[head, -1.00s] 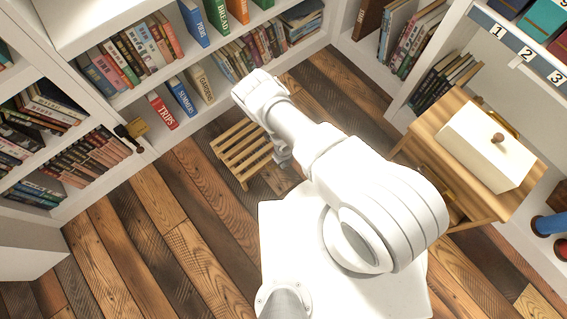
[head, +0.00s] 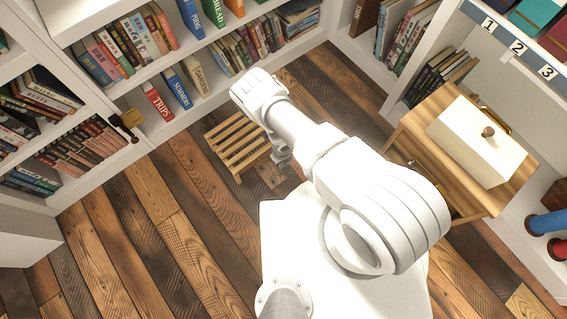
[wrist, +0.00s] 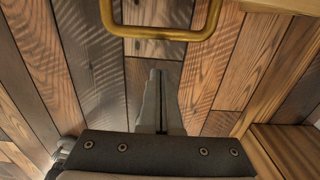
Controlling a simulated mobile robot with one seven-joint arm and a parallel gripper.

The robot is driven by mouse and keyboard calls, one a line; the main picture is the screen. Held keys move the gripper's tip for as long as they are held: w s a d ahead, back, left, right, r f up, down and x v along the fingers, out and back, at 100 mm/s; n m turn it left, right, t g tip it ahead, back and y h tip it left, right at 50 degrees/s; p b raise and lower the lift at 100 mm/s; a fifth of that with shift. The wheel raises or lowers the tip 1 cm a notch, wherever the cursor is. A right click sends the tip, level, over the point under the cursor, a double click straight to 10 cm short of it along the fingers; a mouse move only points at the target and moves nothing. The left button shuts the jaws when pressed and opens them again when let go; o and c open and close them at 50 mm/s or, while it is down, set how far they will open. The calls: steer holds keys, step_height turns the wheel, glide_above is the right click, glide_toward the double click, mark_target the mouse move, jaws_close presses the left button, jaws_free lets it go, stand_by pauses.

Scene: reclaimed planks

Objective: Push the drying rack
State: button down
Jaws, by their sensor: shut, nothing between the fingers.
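The drying rack, a low slatted wooden frame (head: 232,147), stands on the plank floor in the head view, left of my arm. My forearm hides its right part. My gripper (wrist: 156,77) shows in the wrist view, with its two grey fingers together and nothing between them, over bare floor. In the head view my gripper is hidden behind my arm. I cannot tell how far it is from the rack, and see no contact.
A wooden cabinet (head: 410,130) carrying a cream box (head: 470,150) stands right. Bookshelves (head: 150,135) line the back behind the rack. Floor at left (head: 140,235) is clear.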

step_height(320, 180, up, 10)
steer(key=p, duration=0.5)
steer(key=shift+p, duration=0.3)
steer(key=shift+s, duration=0.1)
